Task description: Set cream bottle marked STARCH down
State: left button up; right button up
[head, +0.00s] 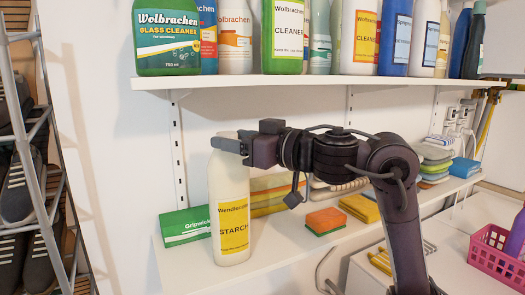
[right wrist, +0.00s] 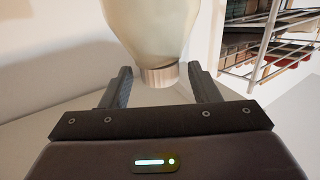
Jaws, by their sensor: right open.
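The cream bottle (head: 229,205) with a yellow STARCH label stands upright at the front left of the lower white shelf (head: 185,258). Its base appears to rest on the board. My right gripper (head: 228,145) is at the bottle's neck, reaching in from the right. In the right wrist view, the open gripper (right wrist: 160,72) has one finger on each side of the bottle's cap (right wrist: 160,77), with gaps visible on both sides. The bottle's body (right wrist: 150,25) shows beyond the cap. My left gripper is not in view.
A green box (head: 185,227) stands just left of and behind the bottle. An orange sponge (head: 325,221) and yellow sponges (head: 360,207) lie to the right. The upper shelf (head: 300,81) holds several bottles above. A shoe rack (head: 40,150) stands at the left.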

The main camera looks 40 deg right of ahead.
jog(key=b+v, duration=0.2)
jog(key=v, duration=0.6)
jog(key=shift+b, duration=0.3)
